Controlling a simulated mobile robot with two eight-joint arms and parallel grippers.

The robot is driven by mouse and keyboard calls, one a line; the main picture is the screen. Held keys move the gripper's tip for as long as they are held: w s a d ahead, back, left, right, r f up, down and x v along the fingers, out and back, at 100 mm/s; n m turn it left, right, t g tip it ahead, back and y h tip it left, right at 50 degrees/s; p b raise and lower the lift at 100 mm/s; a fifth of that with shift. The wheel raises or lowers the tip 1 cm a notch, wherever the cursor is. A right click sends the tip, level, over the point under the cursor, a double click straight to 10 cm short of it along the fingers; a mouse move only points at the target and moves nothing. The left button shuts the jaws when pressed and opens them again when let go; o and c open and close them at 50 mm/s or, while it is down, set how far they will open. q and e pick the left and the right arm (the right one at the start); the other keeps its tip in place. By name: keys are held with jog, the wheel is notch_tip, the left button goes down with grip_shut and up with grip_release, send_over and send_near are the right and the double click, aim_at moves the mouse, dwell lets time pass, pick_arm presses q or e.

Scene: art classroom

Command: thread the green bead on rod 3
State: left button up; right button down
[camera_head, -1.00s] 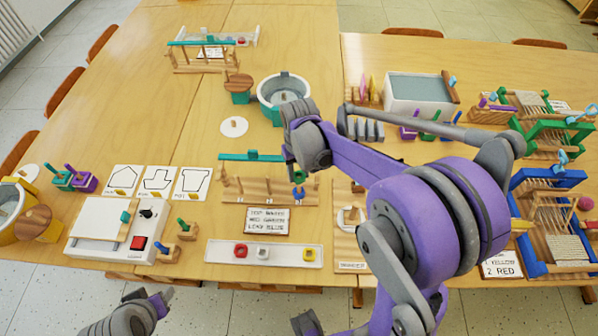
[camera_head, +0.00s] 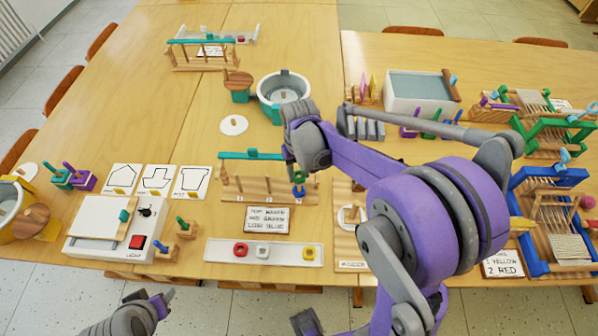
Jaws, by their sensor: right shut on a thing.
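The wooden rod rack (camera_head: 255,188) stands on the near table, with numbered rods and a teal bar (camera_head: 252,155) above it. My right gripper (camera_head: 297,168) points down at the rack's right end, over rod 3. It is shut on the green bead (camera_head: 299,177), which is partly hidden by the gripper. A blue bead (camera_head: 299,190) sits low on rod 3, just below the green one. I cannot tell how far the rod passes into the green bead. My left gripper (camera_head: 163,300) is at the lower left, away from the table; its jaws are unclear.
A card (camera_head: 268,220) in front of the rack names white on top, green in the middle, blue low. A white tray (camera_head: 285,252) holds red, white and yellow beads. A wooden board (camera_head: 348,240) lies to the right.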

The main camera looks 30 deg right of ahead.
jog(key=shift+c, duration=1.8)
grip_release()
notch_tip(320, 180, up, 11)
jog(key=shift+p, duration=0.45)
jog(key=shift+s+f, duration=0.1)
jog(key=s+a+f+n+t, duration=0.1)
jog(key=s+a+f+t, duration=0.1)
jog(key=s, duration=0.5)
jog(key=s+a+f+t, duration=0.2)
jog(key=s+a+t, duration=0.1)
jog(key=s, duration=0.5)
jog(key=shift+s+a+f+n, duration=0.2)
jog(key=shift+a+f+n, duration=0.2)
jog(key=shift+a, duration=0.5)
